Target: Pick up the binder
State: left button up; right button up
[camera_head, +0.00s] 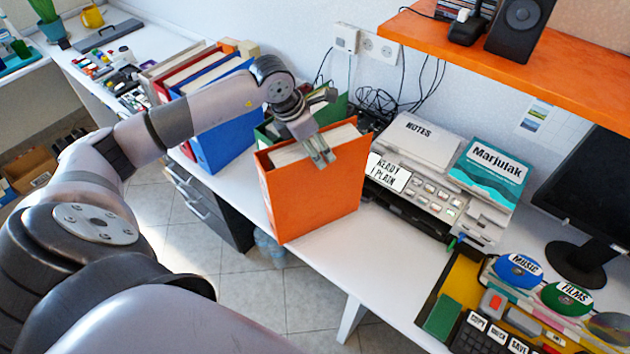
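An orange binder (318,196) stands upright at the front edge of the white desk, with white pages showing at its top. My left gripper (325,130) is over the top of this binder. One finger points down in front of its pages and near cover. The other finger is spread apart, higher up and toward the back. The gripper looks open, and I cannot tell whether the finger touches the binder. My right gripper is not in view.
Blue (228,135) and red binders stand to the left, and a green binder (335,110) is just behind the orange one. A white device (430,190) with notes stands to the right, below an orange shelf (480,55). Cables lie behind.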

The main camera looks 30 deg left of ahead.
pick_arm(q)
grip_shut()
dwell(0.7)
jog(key=shift+r, duration=0.1)
